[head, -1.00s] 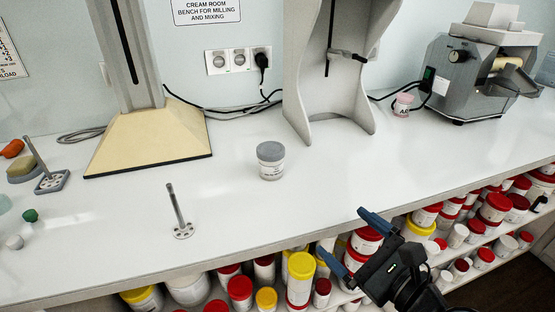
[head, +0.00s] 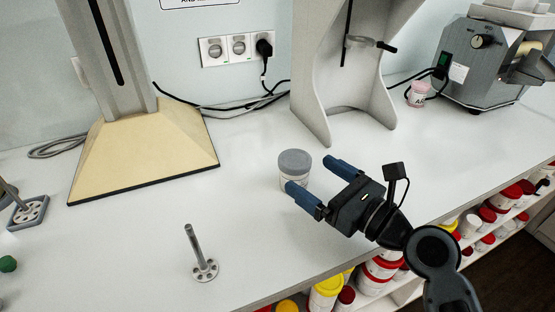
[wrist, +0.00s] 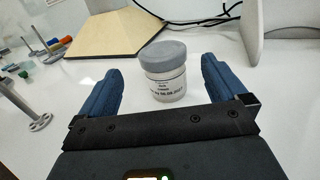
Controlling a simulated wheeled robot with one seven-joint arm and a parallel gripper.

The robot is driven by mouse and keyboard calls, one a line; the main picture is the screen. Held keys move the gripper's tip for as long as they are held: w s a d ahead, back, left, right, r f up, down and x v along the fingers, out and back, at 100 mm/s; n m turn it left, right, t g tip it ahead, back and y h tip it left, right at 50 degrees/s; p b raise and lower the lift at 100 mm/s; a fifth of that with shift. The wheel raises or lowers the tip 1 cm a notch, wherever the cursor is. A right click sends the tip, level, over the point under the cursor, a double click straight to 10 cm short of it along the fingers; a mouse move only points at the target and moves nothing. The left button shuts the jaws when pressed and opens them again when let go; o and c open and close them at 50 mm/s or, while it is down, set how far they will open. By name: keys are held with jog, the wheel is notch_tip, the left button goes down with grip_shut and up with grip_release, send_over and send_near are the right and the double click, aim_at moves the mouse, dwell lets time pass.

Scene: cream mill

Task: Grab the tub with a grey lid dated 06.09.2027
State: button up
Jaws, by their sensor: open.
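A white tub with a grey lid (head: 295,160) stands upright on the white bench top. Its lower part is partly hidden by a finger of my gripper in the head view. In the wrist view the tub (wrist: 166,84) is ahead, between the two fingers and slightly beyond them. Its label shows small dark print with a date that seems to end in 2027; the rest is hard to read. My gripper (head: 318,177) is open and empty, with its blue fingers pointing at the tub. In the wrist view the gripper's fingers (wrist: 162,80) stand on either side of the tub.
A metal stand with a round foot (head: 204,267) stands at the front left. A beige wedge base (head: 145,148) and a grey upright frame (head: 312,100) stand behind. A small pinkish tub (head: 417,96) is near the grey mill (head: 480,60). Shelves of tubs lie below the bench edge.

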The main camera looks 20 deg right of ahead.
aim_at(283, 154)
jog(key=x, duration=0.2)
jog(key=shift+w+a+r, duration=0.1)
jog(key=shift+w, duration=0.2)
jog(key=x, duration=0.5)
jog(key=shift+w+p, duration=0.35)
jog(key=shift+w, duration=0.1)
jog(key=c, duration=1.2)
